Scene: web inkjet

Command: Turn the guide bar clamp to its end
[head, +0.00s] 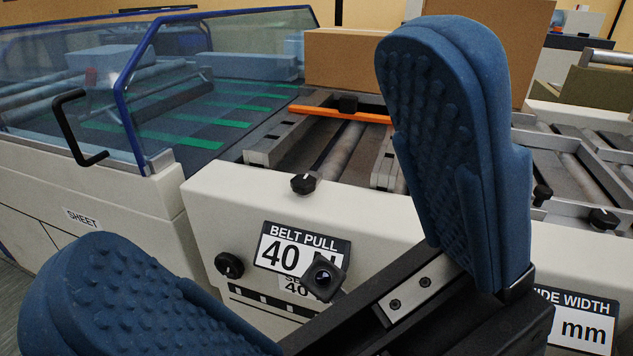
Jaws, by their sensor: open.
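My gripper (250,165) is wide open and empty, very close to the camera. One blue padded finger fills the lower left and the other stands upright right of centre. An orange bar (365,116) lies across the rollers, with a black block (348,104) on it. A black faceted knob (303,183) sits at the top front edge of the cream machine, between the fingers in the picture. No label tells which of these is the guide bar clamp. Neither finger visibly touches a knob. The upright finger hides part of the machine and the bar's right end.
A round black knob (229,265) and a square-headed black knob (323,277) are on the front panel by the BELT PULL sign (290,250). Another black knob (603,219) is at right. A clear blue-edged guard (225,70) with a black handle (75,135) stands left. A cardboard box (342,58) is behind.

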